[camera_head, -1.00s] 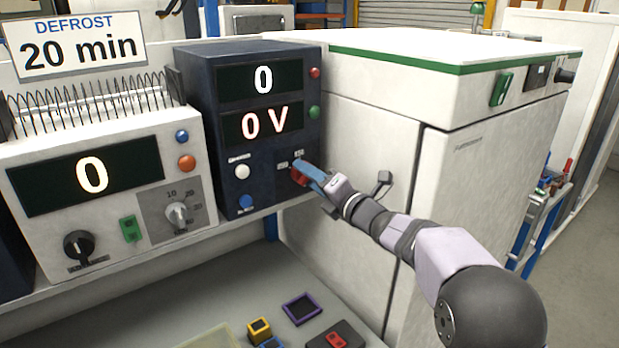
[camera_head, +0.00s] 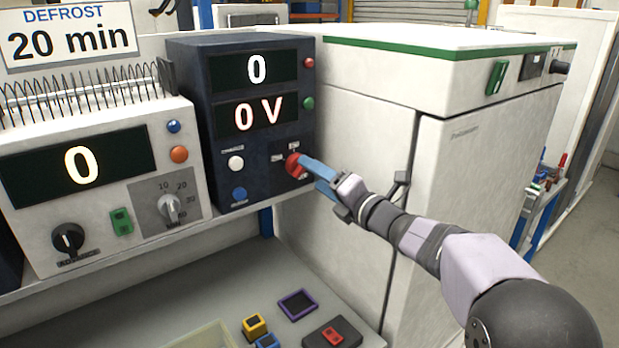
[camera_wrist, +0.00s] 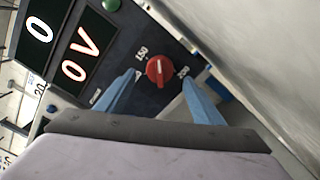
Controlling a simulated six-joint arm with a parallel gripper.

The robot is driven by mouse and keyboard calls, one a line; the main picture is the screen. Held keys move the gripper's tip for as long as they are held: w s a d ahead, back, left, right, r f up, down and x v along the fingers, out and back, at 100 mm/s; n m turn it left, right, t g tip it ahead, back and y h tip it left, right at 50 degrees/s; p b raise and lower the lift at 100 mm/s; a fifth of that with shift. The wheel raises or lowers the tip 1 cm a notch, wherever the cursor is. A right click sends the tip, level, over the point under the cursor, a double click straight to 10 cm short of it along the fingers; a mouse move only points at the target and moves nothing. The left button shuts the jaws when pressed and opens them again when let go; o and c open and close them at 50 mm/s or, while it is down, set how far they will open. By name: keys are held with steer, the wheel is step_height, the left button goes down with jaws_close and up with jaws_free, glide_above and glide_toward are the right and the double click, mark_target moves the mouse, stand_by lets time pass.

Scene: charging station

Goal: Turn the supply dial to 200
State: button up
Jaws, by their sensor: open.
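The red supply dial (camera_head: 294,165) is on the lower right front of the dark blue supply unit (camera_head: 215,140), partly hidden by my gripper in the head view. In the wrist view the dial (camera_wrist: 160,72) shows whole, its white mark pointing to the picture's top, between the printed 150 and 200. My gripper (camera_wrist: 159,77) is open, with one blue finger on each side of the dial and visible gaps between. In the head view my gripper (camera_head: 310,168) reaches the dial from the right. The supply's displays (camera_head: 257,116) read 0 and 0 V.
A white and green cabinet (camera_head: 470,160) stands close on the right. A white unit (camera_head: 95,190) with a dial and display is on the left, under a DEFROST 20 min sign (camera_head: 68,32). Small coloured blocks (camera_head: 255,326) lie on the lower bench.

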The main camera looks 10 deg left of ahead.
steer(key=shift+v, duration=1.05)
steer(key=w+a+m+p, duration=0.5)
steer(key=m+p, duration=0.7)
steer(key=m, duration=0.3)
steer(key=shift+f, duration=0.1)
